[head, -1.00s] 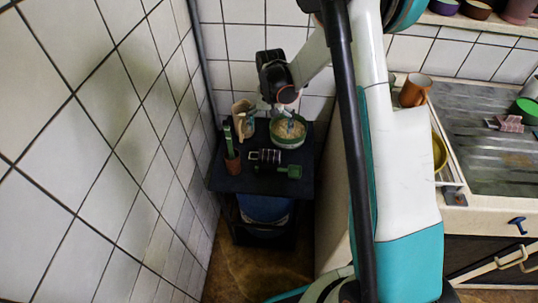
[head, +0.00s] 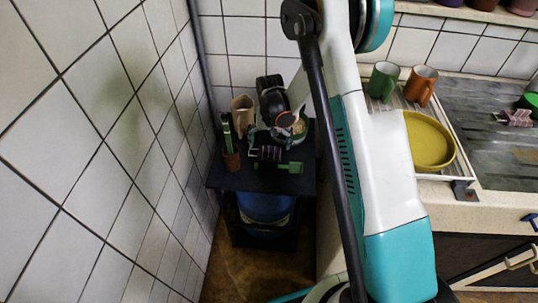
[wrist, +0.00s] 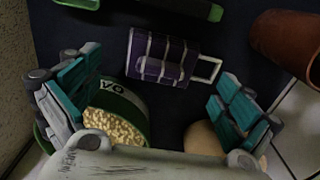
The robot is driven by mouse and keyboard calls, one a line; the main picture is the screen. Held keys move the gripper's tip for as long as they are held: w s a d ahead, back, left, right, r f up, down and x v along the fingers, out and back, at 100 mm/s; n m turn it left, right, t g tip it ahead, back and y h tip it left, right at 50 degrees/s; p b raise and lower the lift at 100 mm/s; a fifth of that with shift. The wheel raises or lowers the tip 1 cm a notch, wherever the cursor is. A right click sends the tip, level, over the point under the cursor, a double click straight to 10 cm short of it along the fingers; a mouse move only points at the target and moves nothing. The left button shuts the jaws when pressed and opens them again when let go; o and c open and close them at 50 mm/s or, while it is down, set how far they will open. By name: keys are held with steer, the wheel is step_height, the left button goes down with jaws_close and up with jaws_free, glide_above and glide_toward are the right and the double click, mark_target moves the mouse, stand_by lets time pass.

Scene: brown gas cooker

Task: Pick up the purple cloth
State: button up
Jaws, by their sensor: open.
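The purple cloth (wrist: 160,57) is a small folded piece with white stripes and a pale loop at its right end. It lies on a small dark table (head: 222,178) in the corner; in the head view it (head: 268,153) shows only as a small dark striped shape below my gripper. In the wrist view my gripper (wrist: 155,90) is open and empty. Its teal pads are spread wide, one on each side of the picture, and the cloth shows between and beyond them. I see no contact with the cloth.
A green tub of grain (wrist: 118,115) and a beige jug (head: 242,108) stand close to my gripper. A terracotta pot (wrist: 290,45) and a green-handled tool (wrist: 170,8) lie near the cloth. The tiled wall (head: 110,150) bounds the left; the counter (head: 500,205) bounds the right.

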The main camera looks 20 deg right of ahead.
mark_target(270, 148)
step_height(270, 148, down, 3)
steer(key=shift+b, duration=0.45)
steer(key=shift+r, duration=0.1)
steer(key=c, duration=1.5)
steer(key=shift+s, duration=0.1)
steer(key=shift+r, duration=0.1)
steer(key=shift+r+p, duration=0.35)
steer(key=shift+r, duration=0.15)
steer(key=c, duration=0.6)
step_height(270, 148, up, 19)
steer(key=p, duration=0.6)
steer(key=shift+p, duration=0.35)
steer(key=shift+c, duration=0.2)
steer(key=shift+f, duration=0.1)
